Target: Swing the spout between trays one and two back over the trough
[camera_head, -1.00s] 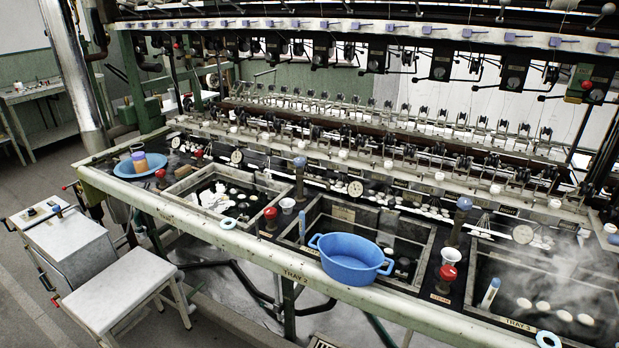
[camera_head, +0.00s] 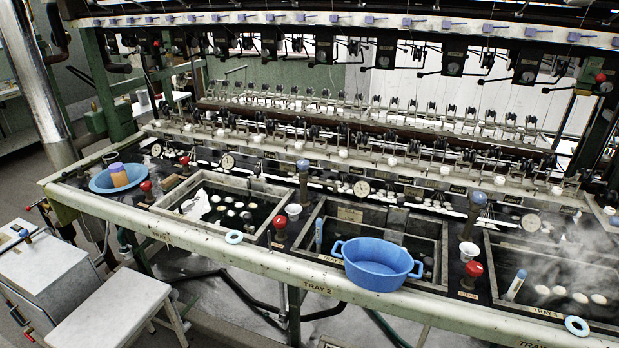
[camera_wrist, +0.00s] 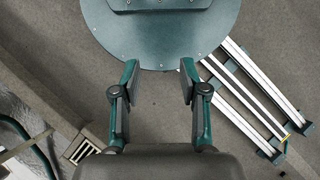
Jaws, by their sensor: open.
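Between tray one (camera_head: 162,212) and tray two (camera_head: 425,277), a grey upright with a blue knob (camera_head: 303,166) stands at the back; it looks like the spout. Its outlet arm is too small to make out, so I cannot tell which way it points. Near its foot are a red-knobbed valve (camera_head: 280,222) and a small white cup (camera_head: 293,211). I cannot clearly pick out the trough. My gripper (camera_wrist: 157,75) shows only in the wrist view. It is open and empty over the floor, away from the basins.
A blue two-handled tub (camera_head: 377,263) sits on tray two's front edge. A blue basin (camera_head: 118,178) stands at the left end. A white stool (camera_head: 110,310) and a cabinet (camera_head: 40,275) stand at front left. Steam rises over tray three (camera_head: 560,280).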

